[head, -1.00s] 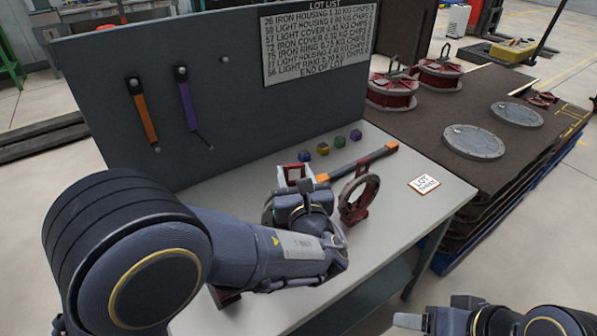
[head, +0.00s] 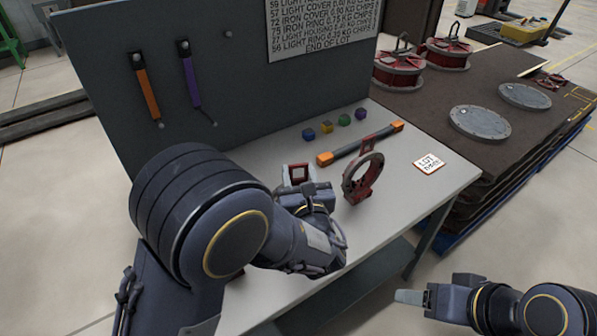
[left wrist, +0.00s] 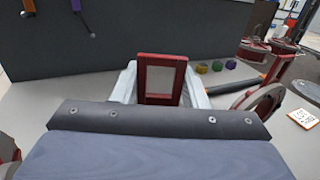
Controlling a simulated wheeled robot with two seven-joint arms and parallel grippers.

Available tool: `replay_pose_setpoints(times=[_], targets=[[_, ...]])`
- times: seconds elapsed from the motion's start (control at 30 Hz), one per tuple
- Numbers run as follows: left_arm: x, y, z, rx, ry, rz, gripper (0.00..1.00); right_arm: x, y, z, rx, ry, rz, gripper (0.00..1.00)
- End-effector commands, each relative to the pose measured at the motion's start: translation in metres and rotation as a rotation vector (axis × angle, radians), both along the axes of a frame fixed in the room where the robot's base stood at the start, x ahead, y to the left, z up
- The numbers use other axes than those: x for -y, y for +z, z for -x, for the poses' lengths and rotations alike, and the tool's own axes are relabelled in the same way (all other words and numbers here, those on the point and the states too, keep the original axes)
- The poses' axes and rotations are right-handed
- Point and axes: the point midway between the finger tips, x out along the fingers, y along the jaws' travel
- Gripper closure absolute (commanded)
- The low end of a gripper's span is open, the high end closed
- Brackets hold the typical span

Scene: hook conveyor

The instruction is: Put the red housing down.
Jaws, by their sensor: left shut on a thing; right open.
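My left gripper (head: 306,198) is shut on the red housing (head: 297,173), over the workbench. In the left wrist view only the housing's square red frame (left wrist: 161,80) stands up between the pale fingers. The rest of it is hidden by the gripper, so I cannot tell whether it touches the bench. A similar red ring-shaped part (head: 362,180) stands upright on the bench to the right, apart from the held one. My right gripper (head: 412,298) is open and empty, in front of the bench at the lower right.
A dark bar with orange ends (head: 362,143) lies behind the parts. Several small coloured cubes (head: 327,126) sit behind it. A lot card (head: 429,164) lies at the right of the bench. A grey panel (head: 240,90) closes the back. Bare bench shows between the red ring and the card.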

Motion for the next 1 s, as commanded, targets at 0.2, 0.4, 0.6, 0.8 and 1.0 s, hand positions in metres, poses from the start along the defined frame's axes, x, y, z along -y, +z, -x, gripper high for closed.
replay_pose_setpoints(times=[0.2, 0.4, 0.6, 0.8, 1.0], targets=[[0.000, -0.002, 0.000, -0.001, 0.000, 0.000, 0.42, 0.000, -0.002, 0.000, 0.000, 0.000, 0.000, 0.39], [0.000, -0.002, 0.000, -0.001, 0.000, 0.000, 0.39, 0.000, -0.002, 0.000, 0.000, 0.000, 0.000, 0.39], [0.001, 0.003, 0.001, -0.001, -0.001, 0.000, 0.39, 0.000, 0.003, 0.000, 0.000, 0.000, 0.000, 0.39], [0.009, 0.000, 0.036, -0.001, -0.006, 0.000, 0.39, 0.000, -0.006, 0.000, 0.000, 0.000, 0.000, 0.39], [0.017, 0.000, 0.079, 0.000, -0.005, 0.001, 0.39, 0.000, -0.012, 0.000, 0.000, 0.000, 0.000, 0.39]])
